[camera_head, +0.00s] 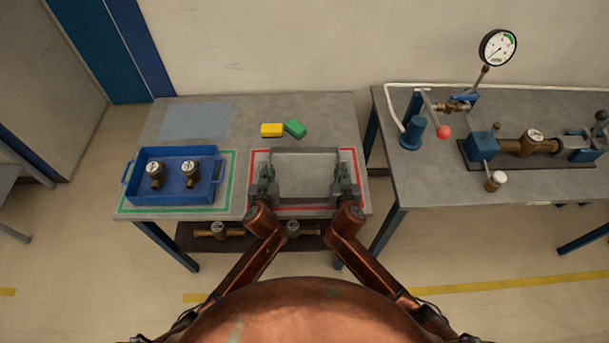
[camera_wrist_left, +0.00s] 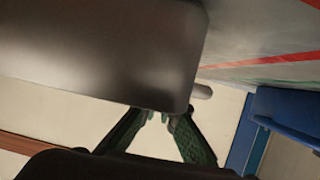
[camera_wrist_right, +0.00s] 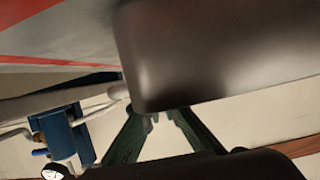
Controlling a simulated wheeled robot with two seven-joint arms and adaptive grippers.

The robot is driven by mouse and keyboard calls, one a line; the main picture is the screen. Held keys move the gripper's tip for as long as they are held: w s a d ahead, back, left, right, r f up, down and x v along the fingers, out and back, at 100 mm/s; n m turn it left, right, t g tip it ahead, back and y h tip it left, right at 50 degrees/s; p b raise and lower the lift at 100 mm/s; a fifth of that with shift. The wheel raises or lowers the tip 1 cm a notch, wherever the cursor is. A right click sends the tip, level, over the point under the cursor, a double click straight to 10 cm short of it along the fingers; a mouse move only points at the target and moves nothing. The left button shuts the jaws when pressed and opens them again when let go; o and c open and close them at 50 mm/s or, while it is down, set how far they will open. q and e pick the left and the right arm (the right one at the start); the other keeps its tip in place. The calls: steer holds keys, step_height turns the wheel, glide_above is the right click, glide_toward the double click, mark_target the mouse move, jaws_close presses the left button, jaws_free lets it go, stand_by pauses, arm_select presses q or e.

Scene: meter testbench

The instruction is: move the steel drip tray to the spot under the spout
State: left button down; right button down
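The steel drip tray (camera_head: 305,166) is a shallow grey rectangle in the red-outlined area of the left table. My left gripper (camera_head: 267,176) is at its left side and my right gripper (camera_head: 342,178) at its right side. The tray's grey wall fills much of the left wrist view (camera_wrist_left: 110,50) and the right wrist view (camera_wrist_right: 215,50). In both, the dark fingers close in at the tray's edge, beside a light rounded bar; they look shut on it, though the contact is partly hidden. I cannot tell which part is the spout; brass piping with a blue valve (camera_head: 464,98) stands on the right table.
A blue crate (camera_head: 211,202) holding brass meters stands left on the green outline. A yellow block (camera_head: 272,130) and a green block (camera_head: 295,128) lie behind the tray. The right table (camera_head: 428,180) has a clear front left area; a floor gap separates both tables. Meters sit on a lower shelf.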

arm_select(q)
steer(key=shift+r, duration=0.15)
arm_select(e)
steer(key=shift+r, duration=0.2)
stand_by(0.3)
